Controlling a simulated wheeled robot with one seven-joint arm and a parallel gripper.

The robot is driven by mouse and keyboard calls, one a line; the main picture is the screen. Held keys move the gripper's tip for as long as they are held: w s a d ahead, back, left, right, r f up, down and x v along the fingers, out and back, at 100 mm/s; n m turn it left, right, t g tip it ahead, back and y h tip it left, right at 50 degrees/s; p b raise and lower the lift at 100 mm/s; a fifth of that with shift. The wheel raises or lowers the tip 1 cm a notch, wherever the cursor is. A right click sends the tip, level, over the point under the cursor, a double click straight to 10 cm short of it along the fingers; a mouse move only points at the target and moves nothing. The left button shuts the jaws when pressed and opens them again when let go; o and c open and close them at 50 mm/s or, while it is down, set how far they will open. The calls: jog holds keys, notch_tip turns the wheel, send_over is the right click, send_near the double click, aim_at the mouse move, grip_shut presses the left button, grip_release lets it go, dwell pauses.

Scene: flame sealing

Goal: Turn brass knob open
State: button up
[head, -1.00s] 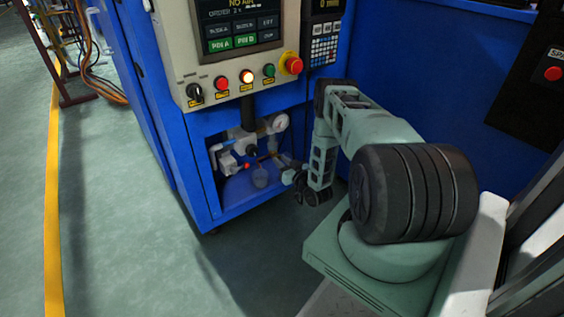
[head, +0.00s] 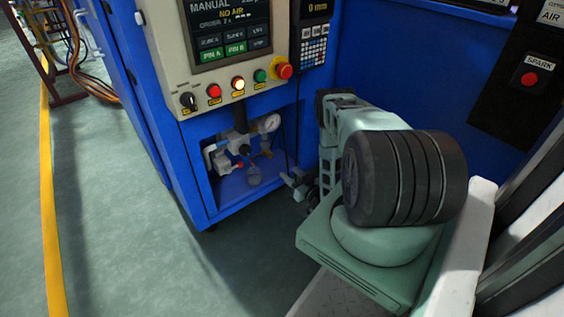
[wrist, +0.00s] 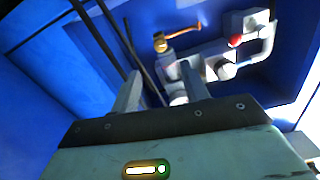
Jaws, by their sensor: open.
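The brass part (wrist: 160,42) shows in the wrist view as a small fitting with a copper-coloured lever (wrist: 183,30) at its upper right. In the head view the brass part (head: 265,153) is small, below the round gauge in the cabinet's open bay. I cannot tell its exact turn position. My gripper (wrist: 162,88) is open, its two fingers apart with nothing held. The brass part appears beyond the fingertips, apart from them. In the head view my gripper (head: 295,183) is just right of the bay opening, partly hidden by my arm.
The bay also holds a pressure gauge (head: 268,123), a red knob (wrist: 235,40), grey pipework and a clear bowl (head: 253,178). Dark cables (wrist: 108,38) hang left of the fingers in the wrist view. The blue cabinet's walls and edges frame the bay.

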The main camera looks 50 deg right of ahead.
jog(key=p+v, duration=0.2)
jog(key=v, duration=0.4)
jog(key=shift+s, duration=0.35)
jog(key=shift+a, duration=0.2)
